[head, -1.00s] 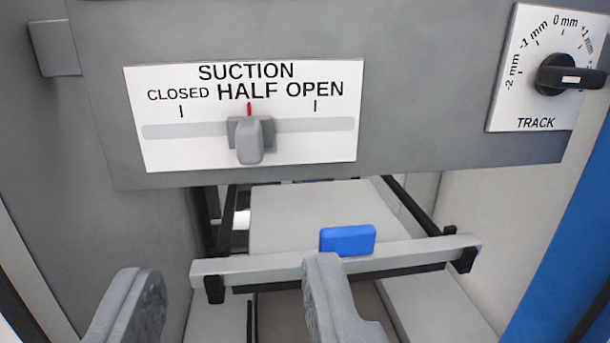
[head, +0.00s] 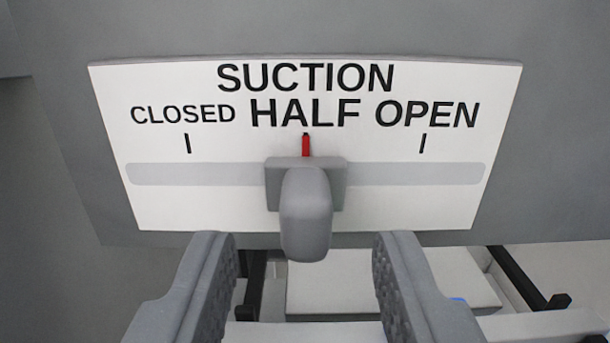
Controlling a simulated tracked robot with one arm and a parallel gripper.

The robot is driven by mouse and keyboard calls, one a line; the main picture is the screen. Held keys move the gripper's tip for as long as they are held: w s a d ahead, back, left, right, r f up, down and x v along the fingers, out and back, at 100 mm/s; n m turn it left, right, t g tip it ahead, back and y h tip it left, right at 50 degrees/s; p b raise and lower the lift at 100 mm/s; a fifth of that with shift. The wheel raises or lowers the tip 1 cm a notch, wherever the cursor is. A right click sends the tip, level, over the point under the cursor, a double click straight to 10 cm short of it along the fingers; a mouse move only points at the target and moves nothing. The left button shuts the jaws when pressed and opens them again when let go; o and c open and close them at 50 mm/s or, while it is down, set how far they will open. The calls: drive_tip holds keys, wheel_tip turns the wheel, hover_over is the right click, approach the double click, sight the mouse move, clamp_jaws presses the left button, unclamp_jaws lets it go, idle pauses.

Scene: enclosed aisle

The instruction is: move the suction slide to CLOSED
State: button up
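The suction slide's grey knob (head: 306,215) sits at the HALF mark, with its red pointer (head: 306,145) right under that word. The white SUCTION plate (head: 450,205) is on the grey panel, with CLOSED at the left and OPEN at the right. The pale grey slot (head: 200,174) runs across the plate on both sides of the knob. My gripper (head: 307,245) is open and empty. Its two fingers stand apart, one to the left and one to the right of the knob's lower end, with a gap on each side. How far the knob reaches between them in depth is unclear.
Below the panel is a pale box or platform (head: 390,285) with black rails and a light crossbar (head: 550,325). A sliver of a blue block (head: 458,300) shows beside my right finger. The grey panel face (head: 560,150) around the plate is clear.

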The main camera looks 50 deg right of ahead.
sight(306, 205)
drive_tip(key=shift+x, duration=1.4)
clamp_jaws()
drive_tip(key=shift+r, duration=0.1)
